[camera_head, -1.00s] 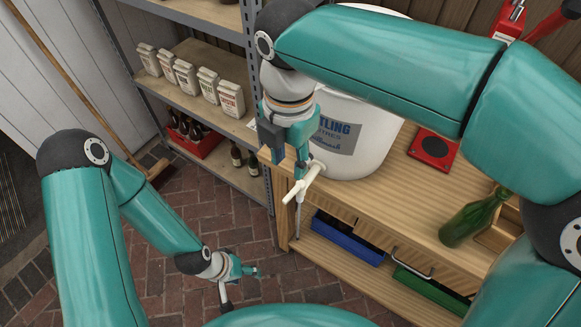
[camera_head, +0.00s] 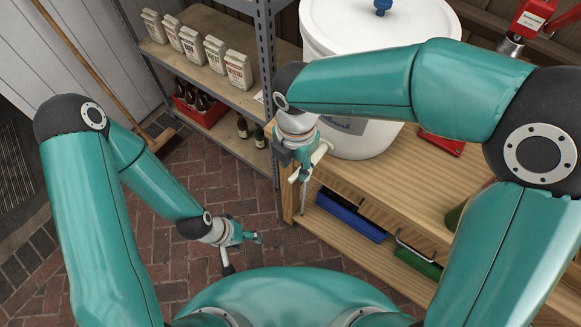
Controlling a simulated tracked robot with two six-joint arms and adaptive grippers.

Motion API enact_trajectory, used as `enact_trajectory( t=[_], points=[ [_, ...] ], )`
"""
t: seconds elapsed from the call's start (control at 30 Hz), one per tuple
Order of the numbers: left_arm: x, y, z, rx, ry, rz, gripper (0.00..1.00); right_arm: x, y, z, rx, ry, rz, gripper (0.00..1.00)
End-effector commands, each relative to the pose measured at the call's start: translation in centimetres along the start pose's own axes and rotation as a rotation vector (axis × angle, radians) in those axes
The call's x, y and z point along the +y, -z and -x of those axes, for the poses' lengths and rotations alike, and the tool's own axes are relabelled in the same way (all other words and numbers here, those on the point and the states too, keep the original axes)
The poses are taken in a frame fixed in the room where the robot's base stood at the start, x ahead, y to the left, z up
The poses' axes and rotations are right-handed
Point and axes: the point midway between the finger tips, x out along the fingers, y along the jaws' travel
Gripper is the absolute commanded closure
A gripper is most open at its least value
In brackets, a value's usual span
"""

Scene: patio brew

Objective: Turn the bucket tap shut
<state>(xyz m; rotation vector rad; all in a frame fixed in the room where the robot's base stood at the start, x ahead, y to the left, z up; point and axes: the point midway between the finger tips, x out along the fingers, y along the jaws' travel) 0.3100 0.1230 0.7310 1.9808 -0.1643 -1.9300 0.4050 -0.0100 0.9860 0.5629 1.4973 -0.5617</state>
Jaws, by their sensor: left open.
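The white bucket (camera_head: 375,90) stands on the wooden bench, its lid on and a blue fitting on top; my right arm crosses in front of it. Its white tap (camera_head: 322,152) sticks out low on the front, above the bench's left edge. My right gripper (camera_head: 299,162) is at the tap, its fingers pointing down and overlapping the tap in the picture. The contact and the gap between the fingers are hidden, so I cannot tell whether it is open or shut. My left gripper (camera_head: 246,252) is open and empty, low over the brick floor, away from the bench.
A metal shelf rack (camera_head: 268,70) stands left of the bench, holding paper bags (camera_head: 238,71) and a red bottle crate (camera_head: 200,112). A blue bin (camera_head: 350,217) and a green bin (camera_head: 417,262) sit under the bench top. The brick floor (camera_head: 190,250) is clear around my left gripper.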

Motion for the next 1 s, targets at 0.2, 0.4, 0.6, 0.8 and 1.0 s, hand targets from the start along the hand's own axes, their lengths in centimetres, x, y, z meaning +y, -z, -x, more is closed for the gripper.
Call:
enact_trajectory(
  t=[0.2,0.4,0.6,0.8,1.0],
  points=[
    [0.1,0.0,0.2,0.0,0.0,0.0,0.41,-0.1,0.0,-2.5,0.0,0.002,-0.001,0.62],
    [0.1,0.0,0.2,0.0,0.0,0.0,0.41,0.0,-0.1,-3.1,-0.001,0.001,0.0,0.62],
    [0.1,0.0,0.2,0.0,0.0,0.0,0.41,0.0,-0.1,-3.1,0.0,0.0,-0.001,0.64],
    [0.1,0.0,0.2,0.0,0.0,0.0,0.41,0.0,-0.1,-3.1,0.0,0.0,-0.001,0.97],
    [0.1,0.0,0.2,0.0,0.0,-0.002,0.41,0.8,0.7,-3.1,-0.001,-0.002,0.004,1.0]
  ],
)
